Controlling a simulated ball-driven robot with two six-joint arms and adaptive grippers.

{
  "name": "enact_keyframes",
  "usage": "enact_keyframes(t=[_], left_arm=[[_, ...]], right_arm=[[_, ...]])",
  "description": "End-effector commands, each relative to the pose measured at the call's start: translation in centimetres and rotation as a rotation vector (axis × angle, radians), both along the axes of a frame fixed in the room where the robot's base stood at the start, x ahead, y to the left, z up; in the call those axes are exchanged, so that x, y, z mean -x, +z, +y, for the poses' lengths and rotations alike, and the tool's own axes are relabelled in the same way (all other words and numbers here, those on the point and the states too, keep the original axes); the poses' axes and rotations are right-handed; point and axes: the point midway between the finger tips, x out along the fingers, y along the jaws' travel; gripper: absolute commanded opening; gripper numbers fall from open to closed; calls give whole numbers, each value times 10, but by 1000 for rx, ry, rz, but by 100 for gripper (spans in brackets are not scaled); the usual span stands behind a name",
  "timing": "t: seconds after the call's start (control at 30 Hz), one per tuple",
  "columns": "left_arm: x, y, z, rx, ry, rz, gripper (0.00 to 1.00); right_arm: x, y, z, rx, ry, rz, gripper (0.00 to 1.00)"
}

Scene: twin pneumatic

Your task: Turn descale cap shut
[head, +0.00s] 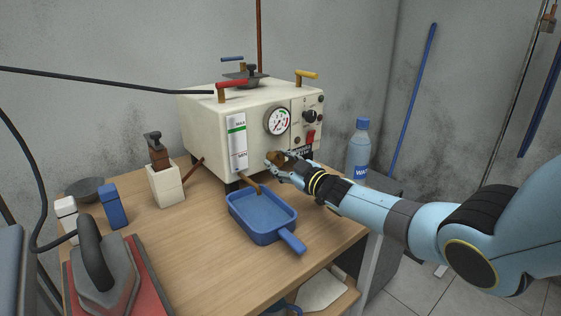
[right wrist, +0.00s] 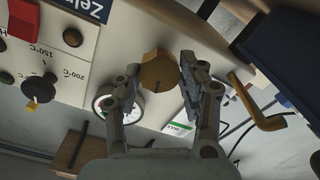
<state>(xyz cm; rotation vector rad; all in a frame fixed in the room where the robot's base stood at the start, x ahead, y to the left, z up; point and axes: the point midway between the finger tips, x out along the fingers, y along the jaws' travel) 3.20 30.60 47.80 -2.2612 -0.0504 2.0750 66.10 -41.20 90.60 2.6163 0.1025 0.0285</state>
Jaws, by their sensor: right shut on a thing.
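The descale cap (head: 274,158) is a brass, faceted cap low on the front of the cream steam boiler (head: 206,117). In the right wrist view the cap (right wrist: 159,72) sits between the two finger pads, with a dark mark on its face. My right gripper (head: 273,166) is shut on the cap, reaching in from the right; in the right wrist view its fingers (right wrist: 160,82) lie on either side of it. Whether the cap is fully seated cannot be told. My left gripper is not in view.
A blue tray (head: 234,208) with a handle stands below the boiler's brass drain pipe. A water bottle (head: 358,150) stands right of the boiler, behind my right forearm. An iron (head: 103,268) on a red mat, a blue block and a white holder stand left.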

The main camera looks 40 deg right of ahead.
Motion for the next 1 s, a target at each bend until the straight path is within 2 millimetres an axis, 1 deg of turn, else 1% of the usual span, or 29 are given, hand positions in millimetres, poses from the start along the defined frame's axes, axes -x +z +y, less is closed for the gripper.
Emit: enact_keyframes(t=[0.03,0.33,0.37,0.5,0.53,0.83,0.93,1.0], left_arm=[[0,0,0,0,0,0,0],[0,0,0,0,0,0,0],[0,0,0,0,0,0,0],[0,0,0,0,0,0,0],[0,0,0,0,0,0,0],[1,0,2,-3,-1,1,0],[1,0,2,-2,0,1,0],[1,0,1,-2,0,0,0]], right_arm=[[1,-3,0,-2,-1,6,8],[1,-4,0,-3,-1,6,8],[1,-4,0,-2,-1,6,43],[1,-3,0,-2,-1,5,61],[1,-2,0,-2,-1,4,64],[2,-1,0,-1,0,2,64],[10,-2,-1,-1,0,2,64],[19,-2,-2,0,0,2,64]])
